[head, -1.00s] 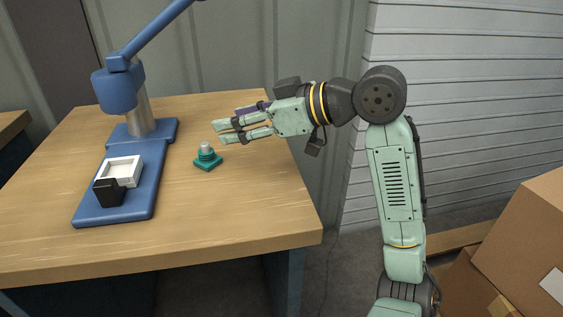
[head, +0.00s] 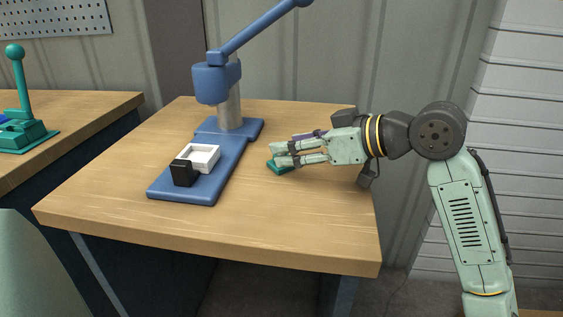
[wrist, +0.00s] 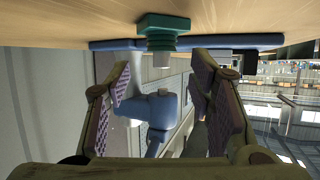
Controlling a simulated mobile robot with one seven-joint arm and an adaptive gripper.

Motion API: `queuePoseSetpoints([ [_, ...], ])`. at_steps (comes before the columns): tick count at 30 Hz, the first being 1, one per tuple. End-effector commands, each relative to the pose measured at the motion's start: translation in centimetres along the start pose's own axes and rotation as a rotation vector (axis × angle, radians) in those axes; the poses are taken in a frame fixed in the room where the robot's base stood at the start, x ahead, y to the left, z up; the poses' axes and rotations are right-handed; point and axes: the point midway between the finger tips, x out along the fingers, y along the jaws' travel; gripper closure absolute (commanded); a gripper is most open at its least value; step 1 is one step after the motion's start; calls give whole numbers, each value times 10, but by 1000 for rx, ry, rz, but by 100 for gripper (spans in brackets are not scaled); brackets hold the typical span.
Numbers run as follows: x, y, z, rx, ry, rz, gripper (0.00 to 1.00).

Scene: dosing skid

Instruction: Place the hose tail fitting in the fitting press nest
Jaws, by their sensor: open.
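The hose tail fitting (head: 279,168) stands upright on the table; only part of its teal base shows in the head view, its top hidden behind my fingers. The wrist view, which is upside down, shows the fitting (wrist: 163,28) with its square teal base and ribbed stem. My gripper (head: 276,155) is open and horizontal at the fitting. In the wrist view my gripper (wrist: 165,75) has its padded fingers apart, one either side of the fitting's line, nothing held. The press nest, a white square frame (head: 213,152), sits empty on the blue press base (head: 185,197), left of the fitting.
A black block (head: 184,173) stands at the nest's front. The blue press head (head: 211,84), column and raised lever rise behind the nest. The table's front and right are clear. Another bench at left holds a teal lever device (head: 25,130).

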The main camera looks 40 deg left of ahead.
Motion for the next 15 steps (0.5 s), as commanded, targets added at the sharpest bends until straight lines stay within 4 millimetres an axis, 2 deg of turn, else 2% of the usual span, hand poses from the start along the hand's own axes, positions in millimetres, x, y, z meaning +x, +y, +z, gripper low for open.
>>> queuePoseSetpoints([
  [3,19,-3,1,-2,-1,-1,51],
  [6,30,-2,1,-1,0,0,51],
  [15,35,-2,1,-1,0,1,51],
])
